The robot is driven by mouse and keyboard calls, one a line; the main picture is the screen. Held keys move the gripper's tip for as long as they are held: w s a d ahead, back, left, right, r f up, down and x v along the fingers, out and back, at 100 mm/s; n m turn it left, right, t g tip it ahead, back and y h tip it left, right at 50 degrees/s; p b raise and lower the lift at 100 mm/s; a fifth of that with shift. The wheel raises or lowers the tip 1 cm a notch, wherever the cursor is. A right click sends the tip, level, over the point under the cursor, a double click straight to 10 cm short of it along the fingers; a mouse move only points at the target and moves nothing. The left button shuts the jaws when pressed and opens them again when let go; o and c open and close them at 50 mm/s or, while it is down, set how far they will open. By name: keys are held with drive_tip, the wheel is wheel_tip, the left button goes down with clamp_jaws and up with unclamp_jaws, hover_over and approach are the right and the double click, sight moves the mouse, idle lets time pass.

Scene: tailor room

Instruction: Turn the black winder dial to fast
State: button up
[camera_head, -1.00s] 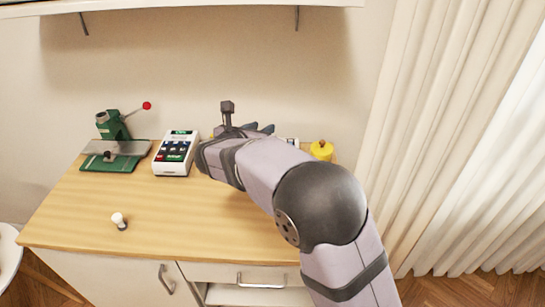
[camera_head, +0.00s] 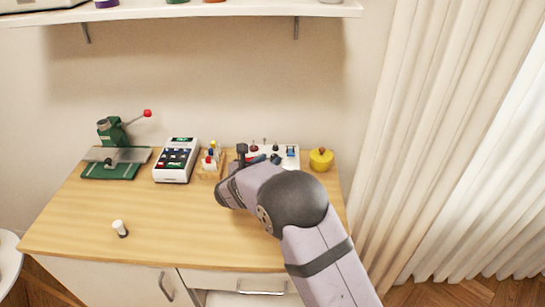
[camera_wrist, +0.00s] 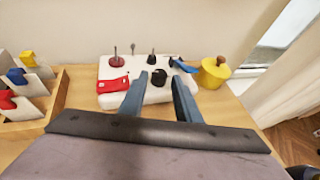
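A white winder box (camera_wrist: 108,72) stands at the back of the wooden table; it also shows in the head view (camera_head: 292,163). A black dial (camera_wrist: 159,78) is on its front part, seen between my fingers in the wrist view. My gripper (camera_wrist: 160,80) is open, with its two blue-grey fingers pointing toward the box, one on each side of the dial in the picture. I cannot tell whether they touch it. In the head view my gripper (camera_head: 264,159) is in front of the box and partly hides it. The dial's markings are too small to read.
A red block (camera_wrist: 113,86), a red-based post (camera_wrist: 115,60), a black post (camera_wrist: 152,58) and a blue lever (camera_wrist: 183,66) sit close around the dial.

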sight(274, 156)
drive_tip(key=shift+x, duration=1.85)
clamp_jaws()
drive_tip(key=shift+p, duration=0.35)
